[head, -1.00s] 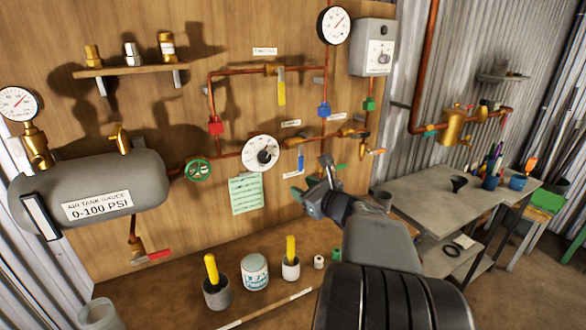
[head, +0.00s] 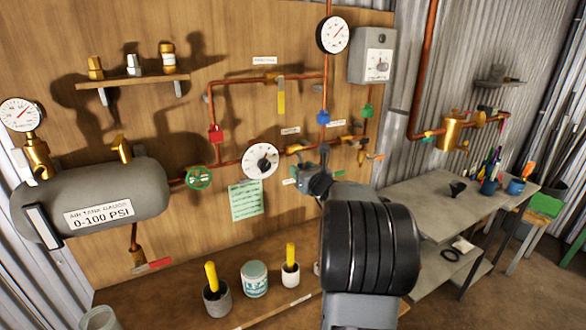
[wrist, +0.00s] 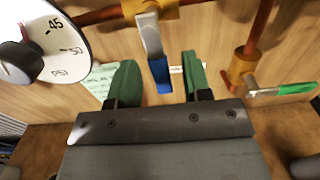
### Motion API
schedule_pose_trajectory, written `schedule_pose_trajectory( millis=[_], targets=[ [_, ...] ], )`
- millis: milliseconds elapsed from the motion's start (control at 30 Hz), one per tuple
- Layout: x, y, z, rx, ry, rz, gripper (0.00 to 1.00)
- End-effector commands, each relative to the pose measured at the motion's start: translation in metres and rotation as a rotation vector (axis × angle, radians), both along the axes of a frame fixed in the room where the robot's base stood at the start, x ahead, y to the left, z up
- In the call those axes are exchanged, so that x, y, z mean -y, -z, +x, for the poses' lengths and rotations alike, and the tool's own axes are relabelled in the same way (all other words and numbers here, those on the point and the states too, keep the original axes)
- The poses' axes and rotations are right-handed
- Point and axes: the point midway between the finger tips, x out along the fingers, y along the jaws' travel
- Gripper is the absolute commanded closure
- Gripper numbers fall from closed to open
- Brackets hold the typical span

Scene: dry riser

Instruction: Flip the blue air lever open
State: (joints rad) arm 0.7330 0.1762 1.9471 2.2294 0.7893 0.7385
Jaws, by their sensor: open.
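The blue air lever (wrist: 160,70) hangs down from a brass valve (wrist: 150,6) on a copper pipe in the wrist view. It is a grey metal arm with a blue end. My gripper (wrist: 160,77) is open, with one green finger pad on each side of the lever. Gaps show between the lever and both pads; I cannot tell how deep the lever sits between them. In the head view my gripper (head: 308,176) is at the pipe board, right of the white dial, and hides most of the lever.
A white dial (wrist: 48,38) is close on the left. A green-ended lever (wrist: 297,89) on a brass fitting is to the right. In the head view a yellow lever (head: 281,96) hangs above, a green handwheel (head: 199,177) is left, and a grey table (head: 425,200) stands right.

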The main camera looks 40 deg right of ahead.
Motion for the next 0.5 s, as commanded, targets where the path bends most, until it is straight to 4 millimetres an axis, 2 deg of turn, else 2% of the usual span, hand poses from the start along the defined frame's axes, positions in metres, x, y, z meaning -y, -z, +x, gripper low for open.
schedule_pose_trajectory(
  millis=[200,500],
  targets=[
    [0.001,0.0,0.014,-0.001,-0.001,0.001,0.55],
    [0.001,0.001,0.016,0.0,-0.001,0.0,0.55]
  ],
)
